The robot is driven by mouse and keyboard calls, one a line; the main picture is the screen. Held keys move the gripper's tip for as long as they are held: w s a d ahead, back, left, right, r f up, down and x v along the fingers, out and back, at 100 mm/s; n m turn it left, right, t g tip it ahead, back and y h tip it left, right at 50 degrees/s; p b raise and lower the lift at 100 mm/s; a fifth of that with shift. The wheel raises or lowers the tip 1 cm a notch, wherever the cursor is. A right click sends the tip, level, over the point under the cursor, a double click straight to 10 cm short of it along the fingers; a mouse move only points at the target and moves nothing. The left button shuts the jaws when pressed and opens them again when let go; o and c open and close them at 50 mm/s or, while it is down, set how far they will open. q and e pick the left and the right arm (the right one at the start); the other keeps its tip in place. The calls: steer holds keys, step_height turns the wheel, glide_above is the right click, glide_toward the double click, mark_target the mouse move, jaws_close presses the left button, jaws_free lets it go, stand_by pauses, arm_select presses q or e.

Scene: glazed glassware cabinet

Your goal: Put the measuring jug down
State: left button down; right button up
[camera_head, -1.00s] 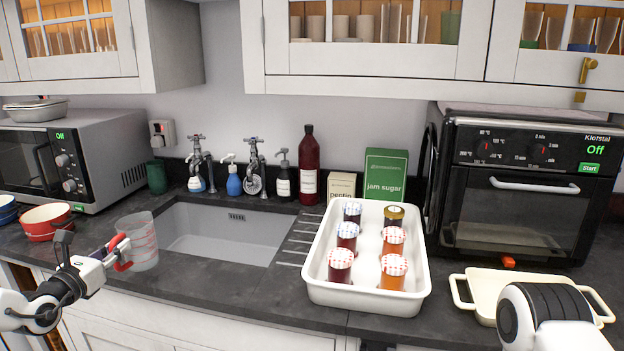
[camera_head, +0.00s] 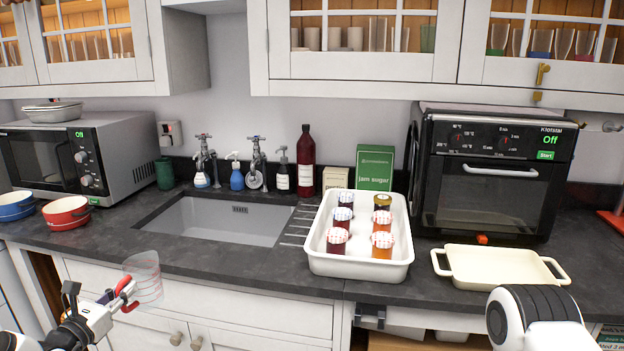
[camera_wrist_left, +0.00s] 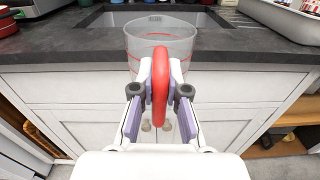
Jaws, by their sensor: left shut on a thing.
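The measuring jug (camera_head: 146,277) is clear with red markings and a red handle. My left gripper (camera_head: 128,297) is shut on the red handle and holds the jug upright at the lower left of the head view. In the left wrist view the jug (camera_wrist_left: 176,46) stands beyond the fingers, with the handle (camera_wrist_left: 160,82) between the fingertips of the left gripper (camera_wrist_left: 160,95). The jug shows in front of the cabinet doors and the worktop's front edge, apart from the worktop. My right arm shows at the lower right; its fingers are out of view.
The dark worktop (camera_head: 230,269) is clear in front of the sink (camera_head: 215,222). Red bowls (camera_head: 66,213) stand to the left. A white tray (camera_head: 360,263) with several jam jars stands right of the sink, and a cream tray (camera_head: 500,268) lies before the oven (camera_head: 488,185).

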arm_select(q)
steer(key=s+d+f+m+g+h, duration=0.2)
steer(key=s+d+f+m+h, duration=0.15)
steer(key=s+d+f, duration=0.35)
steer(key=s+d+f+m+g+h, duration=0.2)
steer(key=s+d+f+h, duration=0.2)
steer(key=d+f, duration=0.55)
steer(key=s+d+r+m+g+h, duration=0.3)
steer(key=s+d+r+h, duration=0.1)
steer(key=s+d+r, duration=0.2)
steer(key=s+d, duration=0.1)
steer(key=d, duration=0.1)
steer(key=shift+s+d, duration=0.4)
steer(key=shift+m, duration=0.25)
